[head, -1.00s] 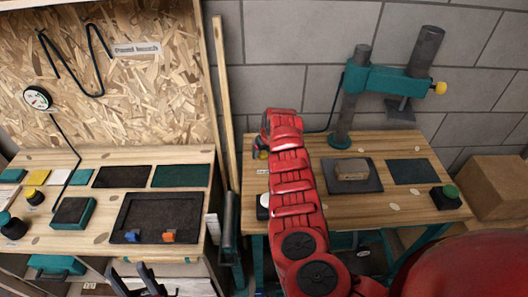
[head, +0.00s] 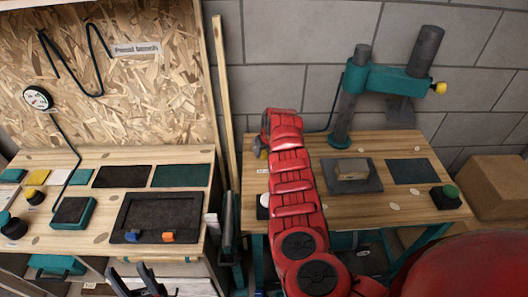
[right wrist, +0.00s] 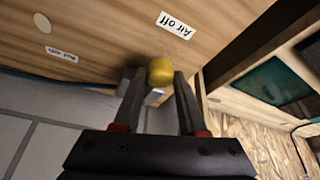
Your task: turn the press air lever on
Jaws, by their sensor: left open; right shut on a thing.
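The lever's yellow round knob (right wrist: 160,71) is between the fingers of my right gripper (right wrist: 160,92) in the right wrist view. The gripper is shut on it. An "Air off" label (right wrist: 176,26) is on the wood beside the knob. The rest of the lever is mostly hidden by the fingers. In the head view my red right arm reaches over the left side of the press table (head: 400,212), and its gripper end (head: 262,148) is at that table's left edge. My left gripper (head: 138,282) is open and empty at the bottom, in front of the panel bench (head: 90,236).
The teal press (head: 385,80) stands at the back of the table, with a block (head: 352,168) on a dark plate (head: 366,184). A green button (head: 450,192) is at the right. A cardboard box (head: 495,185) stands beyond it. A wooden post (head: 225,95) rises left of the table.

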